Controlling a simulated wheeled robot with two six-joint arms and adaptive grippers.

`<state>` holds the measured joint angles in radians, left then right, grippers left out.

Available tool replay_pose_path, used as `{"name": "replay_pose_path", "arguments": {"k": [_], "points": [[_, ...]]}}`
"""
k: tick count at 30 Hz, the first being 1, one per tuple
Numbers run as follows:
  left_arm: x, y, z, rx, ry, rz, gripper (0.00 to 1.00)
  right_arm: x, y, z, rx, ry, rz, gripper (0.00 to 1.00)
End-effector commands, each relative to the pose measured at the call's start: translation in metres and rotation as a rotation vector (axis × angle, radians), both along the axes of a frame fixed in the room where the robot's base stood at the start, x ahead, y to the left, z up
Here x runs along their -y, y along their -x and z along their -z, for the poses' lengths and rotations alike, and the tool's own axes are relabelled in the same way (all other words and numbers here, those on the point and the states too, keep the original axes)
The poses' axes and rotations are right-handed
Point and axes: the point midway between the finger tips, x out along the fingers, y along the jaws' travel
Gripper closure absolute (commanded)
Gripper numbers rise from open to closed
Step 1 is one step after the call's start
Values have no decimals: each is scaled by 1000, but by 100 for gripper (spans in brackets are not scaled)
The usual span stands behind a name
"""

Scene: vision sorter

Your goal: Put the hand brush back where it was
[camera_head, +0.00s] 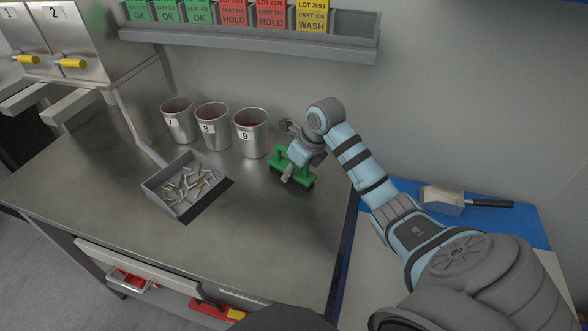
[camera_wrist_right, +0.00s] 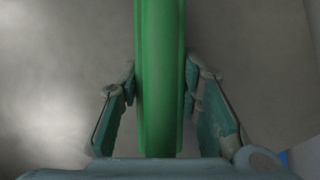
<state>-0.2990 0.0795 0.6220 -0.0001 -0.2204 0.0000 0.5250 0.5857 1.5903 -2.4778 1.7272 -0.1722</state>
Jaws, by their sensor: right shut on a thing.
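The hand brush (camera_head: 281,158) is green, with a dark underside, in the middle of the head view. It is near the right side of the metal bench, to the right of cup 9. My right gripper (camera_head: 290,171) is over it and shut on its green handle. In the right wrist view the green brush handle (camera_wrist_right: 160,120) runs lengthwise between the two fingers of the gripper (camera_wrist_right: 161,75). I cannot tell whether the brush touches the bench. My left gripper is not in view.
Metal cups 7 (camera_head: 178,122), 8 (camera_head: 212,130) and 9 (camera_head: 251,135) stand along the back. A grey bin (camera_head: 163,203) of small parts sits left. A black-handled tool (camera_head: 443,202) lies on a blue mat (camera_head: 530,232) at right. The bench (camera_head: 255,240) is clear in front.

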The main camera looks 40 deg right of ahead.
Motion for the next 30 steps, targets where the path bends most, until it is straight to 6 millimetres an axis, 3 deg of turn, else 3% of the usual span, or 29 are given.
{"name": "replay_pose_path", "arguments": {"k": [1, 4, 14, 17, 24, 30], "points": [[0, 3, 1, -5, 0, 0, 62, 0, 0, 1, 0, 0, 0, 65], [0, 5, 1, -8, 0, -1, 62, 0, 0, 1, 0, 0, 0, 49], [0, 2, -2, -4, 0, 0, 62, 0, 0, -3, 1, 0, 0, 48], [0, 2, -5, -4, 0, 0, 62, 2, 3, -15, 2, 1, 1, 48], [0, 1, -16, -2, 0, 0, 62, 8, 28, -77, 4, 5, 0, 48], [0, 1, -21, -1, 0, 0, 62, 10, 43, -111, 2, 0, 0, 48]]}}
